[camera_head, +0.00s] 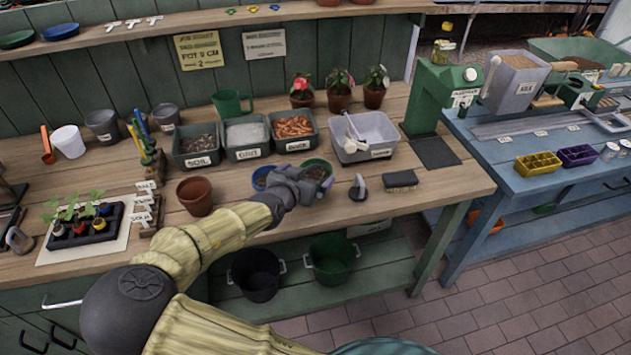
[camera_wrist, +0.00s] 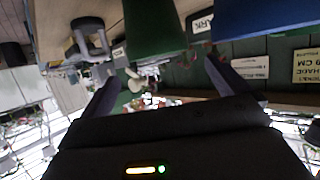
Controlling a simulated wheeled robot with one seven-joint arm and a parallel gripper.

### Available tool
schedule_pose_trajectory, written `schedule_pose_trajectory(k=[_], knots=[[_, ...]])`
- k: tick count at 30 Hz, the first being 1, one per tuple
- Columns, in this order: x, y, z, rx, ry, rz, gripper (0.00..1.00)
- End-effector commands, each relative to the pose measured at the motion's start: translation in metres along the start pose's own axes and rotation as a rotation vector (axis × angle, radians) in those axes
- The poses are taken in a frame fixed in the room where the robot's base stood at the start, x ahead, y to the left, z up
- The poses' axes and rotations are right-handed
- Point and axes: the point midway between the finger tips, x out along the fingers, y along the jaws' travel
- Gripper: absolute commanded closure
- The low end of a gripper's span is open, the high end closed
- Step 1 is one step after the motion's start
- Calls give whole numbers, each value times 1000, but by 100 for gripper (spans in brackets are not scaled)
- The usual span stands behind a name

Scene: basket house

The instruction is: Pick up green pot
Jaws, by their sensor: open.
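The green pot (camera_head: 327,165) stands on the wooden bench with dark contents in it, partly hidden by my gripper (camera_head: 306,184) in the head view. In the wrist view the green pot (camera_wrist: 153,25) fills the top middle, and the picture is upside down. My gripper (camera_wrist: 161,74) is open, one finger to each side of the pot's line. The pot appears beyond the fingertips; I cannot tell whether they touch. The blue pot (camera_head: 260,177) stands just left of my gripper, and its blue wall (camera_wrist: 265,16) shows at the wrist view's top right.
A terracotta pot (camera_head: 195,196) stands to the left. Bins of soil (camera_head: 198,161), grit and bark stand behind. A dark-handled tool (camera_head: 358,190) and a brush (camera_head: 400,180) lie to the right. Black (camera_head: 256,278) and green (camera_head: 332,262) buckets sit on the lower shelf.

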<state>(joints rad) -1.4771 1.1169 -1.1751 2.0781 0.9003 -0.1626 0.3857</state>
Motion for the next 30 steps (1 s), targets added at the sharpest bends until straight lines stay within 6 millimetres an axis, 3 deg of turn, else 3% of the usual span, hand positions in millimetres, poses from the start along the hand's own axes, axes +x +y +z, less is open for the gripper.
schedule_pose_trajectory(k=[6, 19, 30], knots=[[21, 0, 0, -1, -1, 0, 0], [27, 1, 1, -1, 0, 2, 0], [71, 1, 7, -1, -1, 0, 0]])
